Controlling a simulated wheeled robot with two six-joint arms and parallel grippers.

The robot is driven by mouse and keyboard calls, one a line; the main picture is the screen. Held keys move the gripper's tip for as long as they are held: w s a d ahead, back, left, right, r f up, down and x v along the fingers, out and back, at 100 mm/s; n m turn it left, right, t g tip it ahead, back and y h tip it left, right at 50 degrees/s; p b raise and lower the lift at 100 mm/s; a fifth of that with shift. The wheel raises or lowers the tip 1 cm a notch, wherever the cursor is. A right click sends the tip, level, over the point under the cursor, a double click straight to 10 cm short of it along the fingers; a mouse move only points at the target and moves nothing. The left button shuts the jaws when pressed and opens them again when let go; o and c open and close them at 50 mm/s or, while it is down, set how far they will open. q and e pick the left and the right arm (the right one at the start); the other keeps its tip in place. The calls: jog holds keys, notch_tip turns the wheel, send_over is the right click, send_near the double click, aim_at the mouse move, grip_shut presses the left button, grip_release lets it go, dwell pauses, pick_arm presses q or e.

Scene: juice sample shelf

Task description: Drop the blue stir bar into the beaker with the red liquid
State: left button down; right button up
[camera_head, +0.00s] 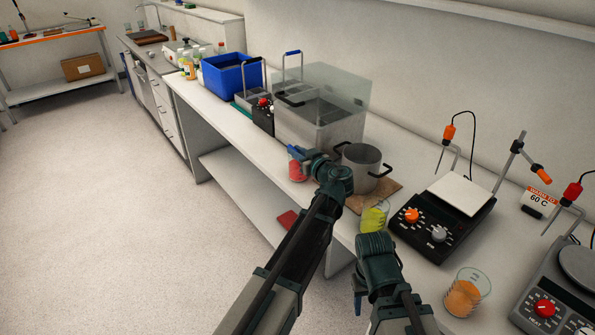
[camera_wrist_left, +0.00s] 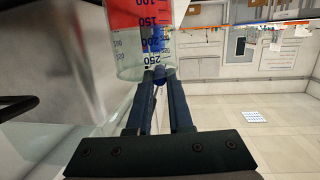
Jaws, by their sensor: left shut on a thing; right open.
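The beaker with red liquid (camera_head: 297,170) stands near the front edge of the bench, left of a metal pot. Its clear wall and volume marks show in the left wrist view (camera_wrist_left: 130,45). My left gripper (camera_head: 297,153) is at the top of this beaker in the head view, partly covering it. In the left wrist view my left gripper (camera_wrist_left: 160,73) is nearly closed on a small dark blue piece (camera_wrist_left: 170,76), apparently the blue stir bar, mostly hidden by the fingers. My right gripper (camera_head: 358,290) is open, low at the bench front.
The metal pot (camera_head: 362,167) stands close to my left wrist on a brown board (camera_head: 384,190). A beaker with yellow-green liquid (camera_head: 374,218) and one with orange liquid (camera_head: 463,297) stand nearer. A hotplate (camera_head: 440,232) is behind them. A glass-walled bath (camera_head: 320,110) stands behind the red beaker.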

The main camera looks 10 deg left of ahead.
pick_arm(q)
jog(key=c, duration=0.8)
grip_release()
jog(key=shift+o, duration=0.2)
jog(key=p+v, duration=0.1)
jog(key=v, duration=0.6)
jog(key=shift+s+d, duration=0.15)
jog(key=shift+s, duration=0.05)
